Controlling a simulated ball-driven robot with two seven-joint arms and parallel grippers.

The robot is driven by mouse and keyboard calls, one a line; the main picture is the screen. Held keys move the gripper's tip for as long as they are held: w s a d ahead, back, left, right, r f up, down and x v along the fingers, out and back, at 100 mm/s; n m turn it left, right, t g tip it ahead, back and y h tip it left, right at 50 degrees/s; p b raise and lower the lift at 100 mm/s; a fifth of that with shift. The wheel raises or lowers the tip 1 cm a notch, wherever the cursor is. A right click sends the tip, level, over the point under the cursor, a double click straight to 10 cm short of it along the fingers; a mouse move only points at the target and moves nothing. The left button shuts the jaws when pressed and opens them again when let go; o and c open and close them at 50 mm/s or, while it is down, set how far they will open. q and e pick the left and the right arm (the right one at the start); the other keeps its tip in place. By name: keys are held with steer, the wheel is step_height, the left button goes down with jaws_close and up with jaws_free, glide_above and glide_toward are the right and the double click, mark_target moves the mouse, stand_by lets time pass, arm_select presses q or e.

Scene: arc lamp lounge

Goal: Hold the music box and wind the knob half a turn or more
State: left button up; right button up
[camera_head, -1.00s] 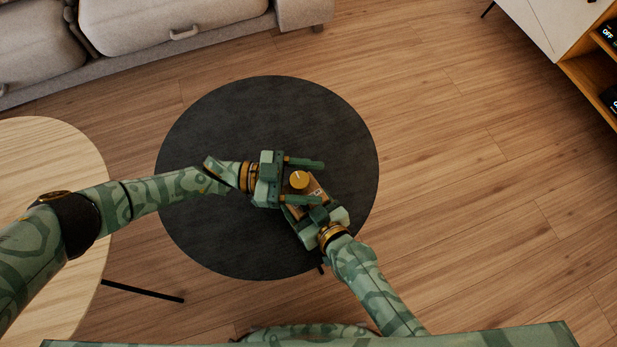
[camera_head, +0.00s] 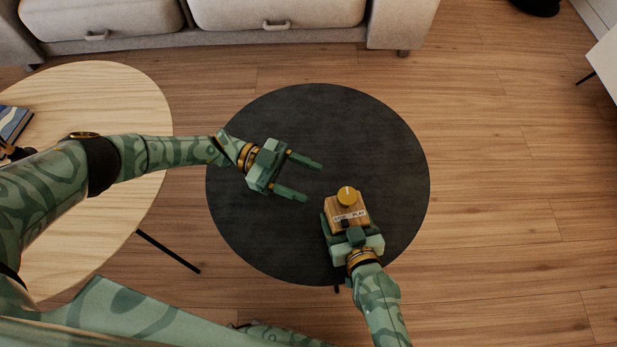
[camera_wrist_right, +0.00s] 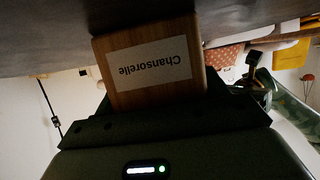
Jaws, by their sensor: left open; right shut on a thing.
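The music box (camera_head: 347,215) is a small wooden box with a label strip and a yellow knob (camera_head: 347,196) on top; a pale mark on the knob points away from me. My right gripper (camera_head: 350,228) is shut on the box over the near right part of the black round table. In the right wrist view the box (camera_wrist_right: 150,62) shows a white label reading "Chansorelle", upside down. My left gripper (camera_head: 313,182) is open and empty, to the left of the box and clear of the knob, its fingers pointing right. Whether the box touches the table is unclear.
The black round table (camera_head: 285,125) has no other object showing on it. A pale wooden table (camera_head: 120,90) stands at left with a book (camera_head: 14,122) at its edge. A grey sofa (camera_head: 270,15) is behind. Open wood floor (camera_head: 500,180) lies to the right.

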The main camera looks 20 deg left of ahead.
steer(key=o, duration=1.4)
